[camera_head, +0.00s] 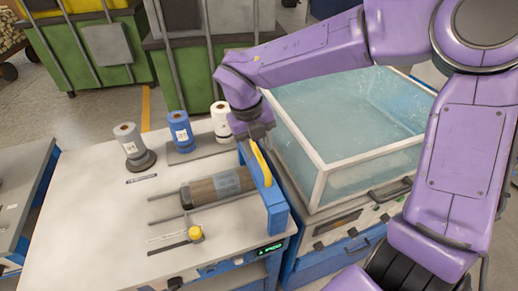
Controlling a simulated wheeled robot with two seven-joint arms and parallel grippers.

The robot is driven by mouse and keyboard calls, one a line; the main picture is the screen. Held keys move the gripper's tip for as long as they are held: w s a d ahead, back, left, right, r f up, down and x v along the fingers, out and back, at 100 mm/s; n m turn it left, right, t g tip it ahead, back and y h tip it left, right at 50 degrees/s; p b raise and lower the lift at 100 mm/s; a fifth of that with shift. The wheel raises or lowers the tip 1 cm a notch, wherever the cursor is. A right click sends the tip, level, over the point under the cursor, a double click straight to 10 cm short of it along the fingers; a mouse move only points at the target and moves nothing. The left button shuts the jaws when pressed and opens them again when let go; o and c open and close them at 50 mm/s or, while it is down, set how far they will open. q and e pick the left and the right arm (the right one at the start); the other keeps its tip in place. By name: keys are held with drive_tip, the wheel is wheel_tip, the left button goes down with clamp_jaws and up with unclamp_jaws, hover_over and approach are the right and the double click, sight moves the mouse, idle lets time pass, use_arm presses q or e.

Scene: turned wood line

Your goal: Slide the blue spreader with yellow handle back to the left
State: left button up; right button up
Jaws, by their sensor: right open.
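The blue spreader (266,192) with its yellow handle (261,163) stands at the right end of the white worktable (90,230), beside the water tank. Two rods run left from it, and a dark brown cylinder (207,188) with a grey band lies between them, its right end close to the spreader. My right gripper (254,136) is open, pointing down just above the upper end of the yellow handle. The fingertips are small here, and I cannot tell whether they touch the handle. My left gripper is out of view.
A tank of bluish water (345,120) with a pale frame stands right of the worktable. Grey (128,142), blue (181,131) and white (221,120) rolls stand along the table's back edge. A yellow knob (195,233) sits near the front. The table's left part is clear.

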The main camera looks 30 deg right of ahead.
sight(259, 157)
drive_tip(key=f, duration=0.1)
drive_tip(key=w+f, duration=0.1)
drive_tip(key=f, duration=0.1)
drive_tip(key=shift+w+d+f, duration=0.15)
drive_tip(key=shift+d+f, duration=0.1)
drive_tip(key=shift+f, duration=0.1)
drive_tip(key=shift+s+r, duration=0.15)
drive_tip(key=shift+s, duration=0.3)
drive_tip(key=shift+c, duration=0.2)
drive_tip(key=shift+w, duration=0.15)
clamp_jaws()
drive_tip(key=shift+a, duration=0.1)
